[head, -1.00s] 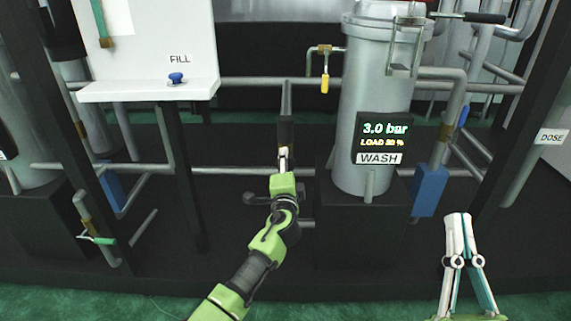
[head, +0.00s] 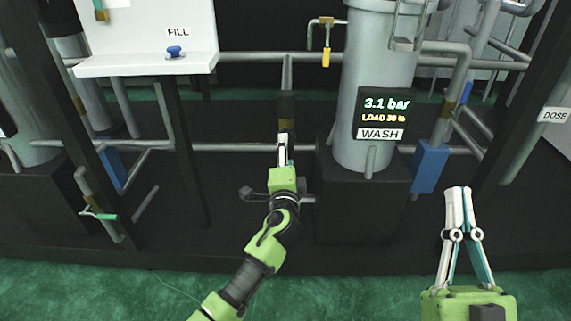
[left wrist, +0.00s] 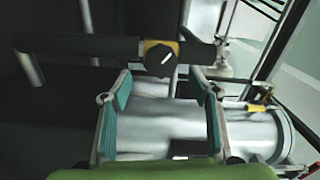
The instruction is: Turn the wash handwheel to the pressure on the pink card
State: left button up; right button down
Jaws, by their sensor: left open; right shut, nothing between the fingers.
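The wash vessel (head: 376,60) is a grey cylinder whose display (head: 387,104) reads 3.1 bar above a WASH label (head: 380,134). My left gripper (head: 284,140) is at the lower end of a dark upright pipe (head: 286,106) with a brass band, left of the vessel. In the left wrist view my left gripper (left wrist: 163,80) is open, with a dark knob (left wrist: 160,58) on a brass body just beyond its fingertips. The knob bears a white mark; I cannot tell whether it is the wash handwheel. My right gripper (head: 458,190) is shut and empty at the lower right. I see no pink card.
A white shelf (head: 146,66) with a blue knob (head: 175,51) and a FILL label stands at upper left. Grey pipes run behind my left gripper. A blue block (head: 430,166) stands right of the vessel. Green floor (head: 130,285) is clear in front.

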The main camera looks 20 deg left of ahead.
pick_arm(q)
jog(key=v, duration=0.5)
dwell(0.3)
